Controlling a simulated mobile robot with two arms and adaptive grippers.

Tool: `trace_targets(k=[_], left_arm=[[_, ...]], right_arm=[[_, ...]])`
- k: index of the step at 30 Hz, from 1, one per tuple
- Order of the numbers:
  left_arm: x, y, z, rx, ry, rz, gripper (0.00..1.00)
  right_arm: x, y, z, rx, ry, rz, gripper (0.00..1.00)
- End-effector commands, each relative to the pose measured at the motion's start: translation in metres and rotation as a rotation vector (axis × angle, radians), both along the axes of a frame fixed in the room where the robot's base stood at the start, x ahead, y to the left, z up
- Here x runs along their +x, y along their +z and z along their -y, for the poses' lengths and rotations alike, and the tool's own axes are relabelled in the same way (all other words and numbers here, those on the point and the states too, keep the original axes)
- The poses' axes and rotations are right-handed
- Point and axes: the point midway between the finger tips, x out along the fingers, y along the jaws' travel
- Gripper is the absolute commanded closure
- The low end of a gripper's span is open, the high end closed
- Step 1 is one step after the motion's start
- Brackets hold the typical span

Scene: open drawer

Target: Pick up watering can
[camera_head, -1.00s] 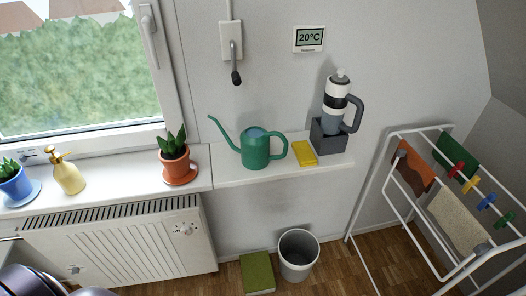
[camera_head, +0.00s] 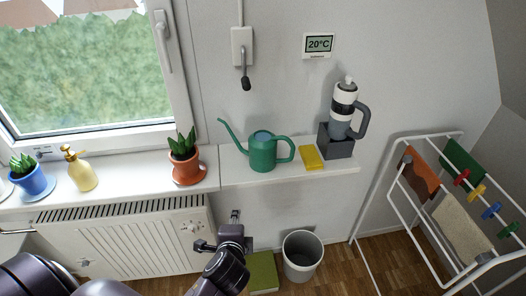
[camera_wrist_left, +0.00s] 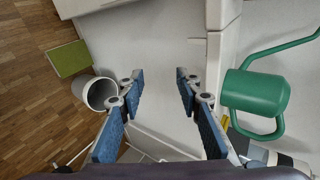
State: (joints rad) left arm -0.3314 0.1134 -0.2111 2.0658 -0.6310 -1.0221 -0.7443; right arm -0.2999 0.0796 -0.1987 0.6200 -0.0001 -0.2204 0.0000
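The green watering can (camera_head: 263,152) stands upright on the white shelf (camera_head: 236,178), its spout to the left and its handle to the right. In the left wrist view the can (camera_wrist_left: 256,92) lies at the right, outside the fingers. My left gripper (camera_head: 222,240) is in front of and below the shelf, left of the can and apart from it. In the left wrist view my left gripper (camera_wrist_left: 158,78) is open, with nothing between its blue-padded fingers. My right gripper is not in view.
A yellow sponge-like block (camera_head: 311,158) and a grey bottle (camera_head: 343,108) in a dark holder stand right of the can. An orange potted plant (camera_head: 187,166) stands left. A bin (camera_head: 301,256) is below; a drying rack (camera_head: 400,190) is at right.

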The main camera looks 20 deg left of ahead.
Motion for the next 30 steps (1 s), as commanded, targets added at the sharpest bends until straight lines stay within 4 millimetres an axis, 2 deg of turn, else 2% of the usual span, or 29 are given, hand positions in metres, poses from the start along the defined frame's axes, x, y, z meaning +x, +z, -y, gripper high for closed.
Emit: trace_targets(k=[1,3,6,9,13,16,19,30], left_arm=[[0.023,0.016,-0.001,0.144,-0.084,0.027,0.68],[0.055,0.041,0.004,0.400,-0.224,0.055,0.68],[0.097,0.072,0.023,0.798,-0.423,0.073,0.68],[0.127,0.092,0.051,1.150,-0.583,0.073,0.68],[0.148,0.103,0.082,1.459,-0.712,0.065,0.68],[0.156,0.105,0.093,1.573,-0.756,0.058,0.68],[0.166,0.107,0.095,1.605,-0.767,0.058,0.68],[0.212,0.111,0.081,1.600,-0.764,0.055,0.68]], right_arm=[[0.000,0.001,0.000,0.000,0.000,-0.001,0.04],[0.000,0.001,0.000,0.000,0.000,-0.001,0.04],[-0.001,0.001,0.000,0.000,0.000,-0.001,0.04],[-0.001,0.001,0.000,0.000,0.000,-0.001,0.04],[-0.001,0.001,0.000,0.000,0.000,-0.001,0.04],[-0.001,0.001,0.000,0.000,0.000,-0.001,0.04],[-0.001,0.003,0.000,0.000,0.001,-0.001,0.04],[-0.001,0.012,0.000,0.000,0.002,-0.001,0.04]])
